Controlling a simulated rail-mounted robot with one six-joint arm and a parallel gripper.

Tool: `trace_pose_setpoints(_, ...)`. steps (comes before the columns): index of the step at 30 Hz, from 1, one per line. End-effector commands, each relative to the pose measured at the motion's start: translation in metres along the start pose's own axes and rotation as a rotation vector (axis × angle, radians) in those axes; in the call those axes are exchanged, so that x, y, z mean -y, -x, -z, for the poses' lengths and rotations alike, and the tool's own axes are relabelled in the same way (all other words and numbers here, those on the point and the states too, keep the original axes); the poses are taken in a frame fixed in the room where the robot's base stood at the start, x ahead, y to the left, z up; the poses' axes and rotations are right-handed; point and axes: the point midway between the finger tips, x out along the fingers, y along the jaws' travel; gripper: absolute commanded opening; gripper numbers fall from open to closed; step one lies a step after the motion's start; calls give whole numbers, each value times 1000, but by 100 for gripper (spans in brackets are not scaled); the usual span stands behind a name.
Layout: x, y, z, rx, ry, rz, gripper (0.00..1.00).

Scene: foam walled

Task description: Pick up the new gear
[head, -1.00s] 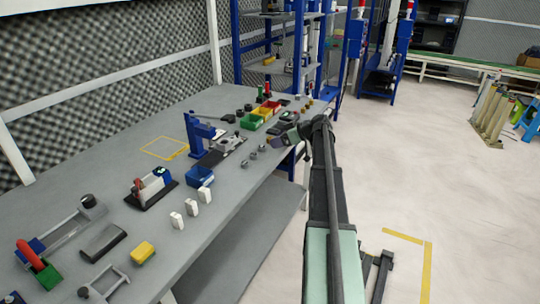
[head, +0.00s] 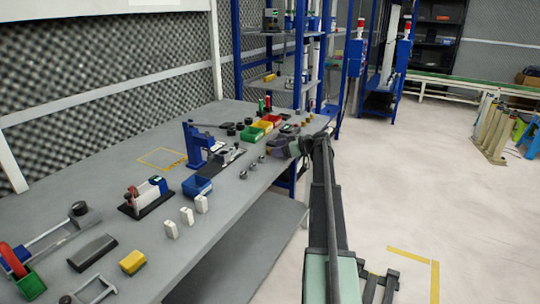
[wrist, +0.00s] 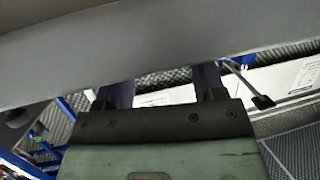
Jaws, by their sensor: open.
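I cannot tell which part is the new gear. Several small grey round metal parts (head: 254,166) lie in a short row near the bench's front edge in the head view. Dark round parts (head: 231,130) stand farther back, near the coloured bins. My gripper (head: 290,147) is over the far front part of the bench, beyond the grey parts; its fingertips are too small to make out there. In the wrist view my gripper (wrist: 163,84) shows two dark fingers set apart, with nothing seen between them. A large grey surface hides the upper part of that view.
The grey bench (head: 110,160) runs along a foam wall. A blue press (head: 196,146), blue bin (head: 197,186), white blocks (head: 186,216) and a yellow block (head: 132,262) stand on it. Red, yellow and green bins (head: 251,134) stand farther back.

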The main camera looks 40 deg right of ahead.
Motion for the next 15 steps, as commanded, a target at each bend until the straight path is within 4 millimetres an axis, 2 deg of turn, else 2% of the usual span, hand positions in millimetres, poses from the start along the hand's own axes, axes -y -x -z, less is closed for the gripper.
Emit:
trace_pose_setpoints(1, 0, -11, -4, 0, 1, 1, 64)
trace_pose_setpoints(3, 0, -20, -2, 0, 0, 0, 64)
trace_pose_setpoints(9, 0, -21, 0, 0, 0, -1, 64)
trace_pose_setpoints(11, 0, -21, 0, 0, 0, -1, 56)
trace_pose_setpoints(15, 0, -21, 0, 0, -1, -1, 34)
